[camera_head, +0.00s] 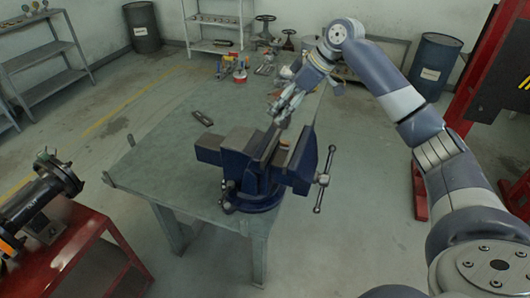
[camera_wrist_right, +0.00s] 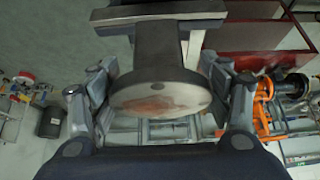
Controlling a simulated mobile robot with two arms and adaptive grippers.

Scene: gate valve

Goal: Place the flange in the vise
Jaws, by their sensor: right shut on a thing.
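The flange (camera_wrist_right: 160,98) shows in the right wrist view as a grey piece with a round, reddish-marked disc end and a thick neck. My right gripper (camera_wrist_right: 160,85) is shut on it, one finger on each side. In the head view my right gripper (camera_head: 281,112) is just above and behind the vise, and I cannot make out the flange clearly there. The blue vise (camera_head: 232,158) stands on the table's right corner with a gap between its jaws. Whether the flange touches the jaws, I cannot tell. My left gripper is out of view.
The grey worktable (camera_head: 165,165) is mostly bare, with a small dark slotted plate (camera_head: 202,118) on it. A red cart (camera_head: 100,265) with a dark valve body (camera_head: 42,200) stands at lower left. The vise handle (camera_head: 325,180) sticks out at right. Shelves and drums stand behind.

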